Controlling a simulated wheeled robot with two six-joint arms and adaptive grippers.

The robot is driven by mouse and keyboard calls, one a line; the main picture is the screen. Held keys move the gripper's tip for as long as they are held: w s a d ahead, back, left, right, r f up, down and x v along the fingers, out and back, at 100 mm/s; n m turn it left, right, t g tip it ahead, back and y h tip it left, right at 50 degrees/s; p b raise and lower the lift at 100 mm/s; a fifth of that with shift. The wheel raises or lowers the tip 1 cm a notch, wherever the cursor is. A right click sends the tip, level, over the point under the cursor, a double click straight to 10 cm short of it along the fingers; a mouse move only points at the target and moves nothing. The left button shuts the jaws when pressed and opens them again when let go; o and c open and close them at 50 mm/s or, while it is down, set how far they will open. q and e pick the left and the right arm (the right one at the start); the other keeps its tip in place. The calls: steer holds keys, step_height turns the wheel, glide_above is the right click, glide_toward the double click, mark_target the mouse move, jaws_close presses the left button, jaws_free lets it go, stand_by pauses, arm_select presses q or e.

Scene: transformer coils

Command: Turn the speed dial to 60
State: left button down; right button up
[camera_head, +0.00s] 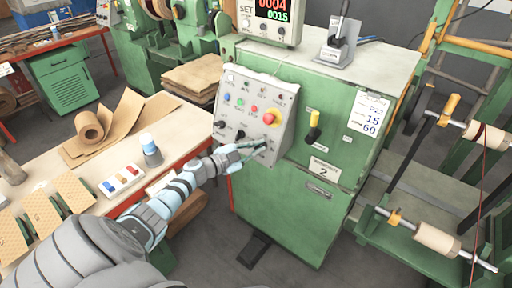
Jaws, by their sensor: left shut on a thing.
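The grey control panel (285,107) is on the front of the green machine. It carries several coloured buttons, a red-and-yellow emergency stop (269,118) and dark knobs along its lower part. My left gripper (259,148) reaches in from the left and is shut on a knob at the panel's lower right, taken to be the speed dial. The fingers largely hide this knob, and its pointer and scale cannot be read. Another dark knob (240,134) shows to its left. My right gripper is not in view.
A paper card (370,113) on the machine shows 15 and 60. The workbench (50,182) at left holds paper rolls and a small coloured-block tray (122,181).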

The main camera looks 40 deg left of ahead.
arm_select(q)
steer(key=shift+r, duration=0.15)
steer(key=c, duration=1.7)
jaws_free()
steer(key=v, duration=1.2)
steer(key=shift+w, duration=0.1)
